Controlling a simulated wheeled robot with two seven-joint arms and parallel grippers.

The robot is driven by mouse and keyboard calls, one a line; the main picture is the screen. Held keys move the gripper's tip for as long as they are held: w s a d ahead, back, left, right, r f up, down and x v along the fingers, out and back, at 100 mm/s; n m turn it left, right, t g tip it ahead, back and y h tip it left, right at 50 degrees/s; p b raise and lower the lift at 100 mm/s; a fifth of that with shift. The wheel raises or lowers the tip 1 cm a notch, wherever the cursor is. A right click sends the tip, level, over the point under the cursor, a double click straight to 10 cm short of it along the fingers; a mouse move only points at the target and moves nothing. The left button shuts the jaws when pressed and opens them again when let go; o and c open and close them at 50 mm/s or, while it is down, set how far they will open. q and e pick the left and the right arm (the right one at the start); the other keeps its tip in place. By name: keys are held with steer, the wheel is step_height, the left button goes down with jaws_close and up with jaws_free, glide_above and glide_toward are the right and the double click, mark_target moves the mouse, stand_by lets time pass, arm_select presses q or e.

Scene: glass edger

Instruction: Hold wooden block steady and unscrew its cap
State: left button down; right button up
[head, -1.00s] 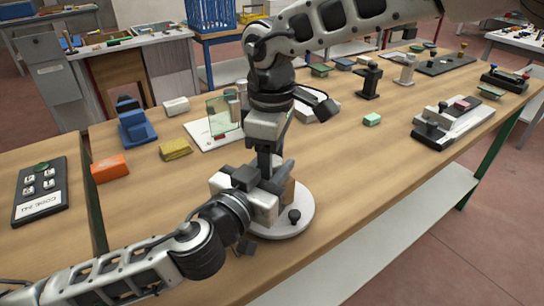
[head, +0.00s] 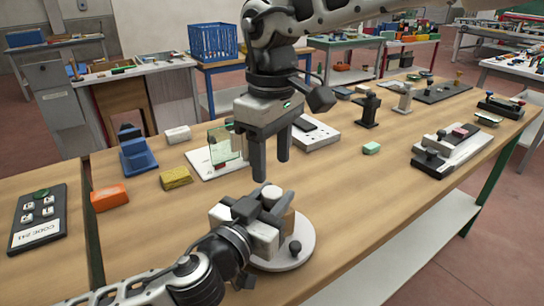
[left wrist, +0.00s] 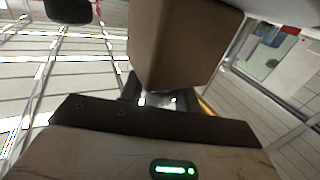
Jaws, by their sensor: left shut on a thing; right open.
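The brown wooden block (head: 288,221) stands upright on a round pale base (head: 302,255) near the table's front edge. A pale round cap (head: 271,192) shows on top of it; whether it is loose cannot be told. My left gripper (head: 264,212) is shut on the block, its dark fingers at the block's sides. In the left wrist view the block (left wrist: 180,45) fills the top middle, in front of the gripper body. My right gripper (head: 271,162) is open and empty, fingers pointing down, above the cap and apart from it.
A black knob (head: 295,247) rises from the round base. Behind are a clear green panel (head: 224,143), a yellow sponge (head: 176,178), an orange block (head: 109,197) and a blue holder (head: 137,152). The table right of the base is clear up to a small green block (head: 371,148).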

mark_target(272, 191)
step_height(272, 191, down, 7)
stand_by(0.3)
steer(key=c, duration=1)
steer(key=shift+n, duration=1.7)
steer(key=o, duration=1.1)
steer(key=shift+r, duration=0.15)
